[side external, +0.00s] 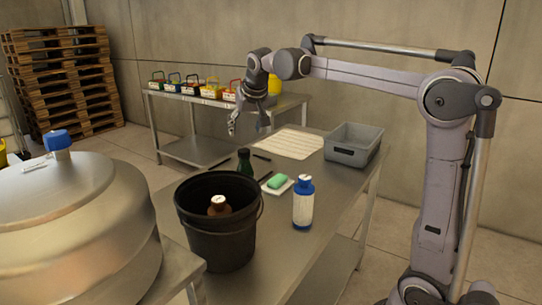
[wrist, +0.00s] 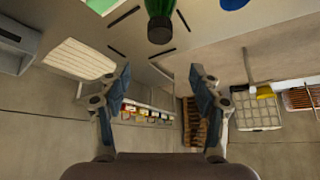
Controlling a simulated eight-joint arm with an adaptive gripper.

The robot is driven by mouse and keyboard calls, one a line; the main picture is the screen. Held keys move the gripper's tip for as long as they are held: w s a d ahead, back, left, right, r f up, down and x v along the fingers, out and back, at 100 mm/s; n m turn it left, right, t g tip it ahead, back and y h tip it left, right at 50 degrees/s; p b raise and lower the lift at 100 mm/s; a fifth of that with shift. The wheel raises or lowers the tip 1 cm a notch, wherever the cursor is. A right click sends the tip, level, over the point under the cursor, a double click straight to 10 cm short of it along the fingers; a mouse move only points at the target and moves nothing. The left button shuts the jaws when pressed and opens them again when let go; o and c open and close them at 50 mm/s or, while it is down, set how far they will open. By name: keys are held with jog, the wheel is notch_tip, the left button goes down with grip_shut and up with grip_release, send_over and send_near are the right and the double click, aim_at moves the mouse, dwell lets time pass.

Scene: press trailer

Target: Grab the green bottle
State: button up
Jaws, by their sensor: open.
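The green bottle (side external: 245,163) stands on the metal table behind the black bucket in the side view, with a dark cap. In the wrist view the green bottle (wrist: 159,18) is at the top centre, partly cut off by the frame edge. My gripper (side external: 248,127) hangs above the table, beyond and above the bottle in the side view, apart from it. In the wrist view my gripper (wrist: 160,85) has its two fingers spread wide with nothing between them.
A black bucket (side external: 220,245) holding a brown bottle (side external: 219,207) stands in front of the green bottle. A ribbed white mat (side external: 290,144) lies behind.

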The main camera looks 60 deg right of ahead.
send_over(243, 164)
jog(key=s, duration=0.2)
notch_tip(243, 164, down, 5)
jog(key=shift+a+r, duration=0.1)
jog(key=shift+a, duration=0.05)
jog(key=shift+s+f+x, duration=0.1)
jog(key=shift+s+x, duration=0.05)
jog(key=shift+x, duration=2.6)
jog(key=shift+s+f+x, duration=0.15)
jog(key=shift+s+x, duration=0.05)
jog(key=shift+x, duration=2.55)
jog(key=shift+a, duration=0.15)
grip_shut()
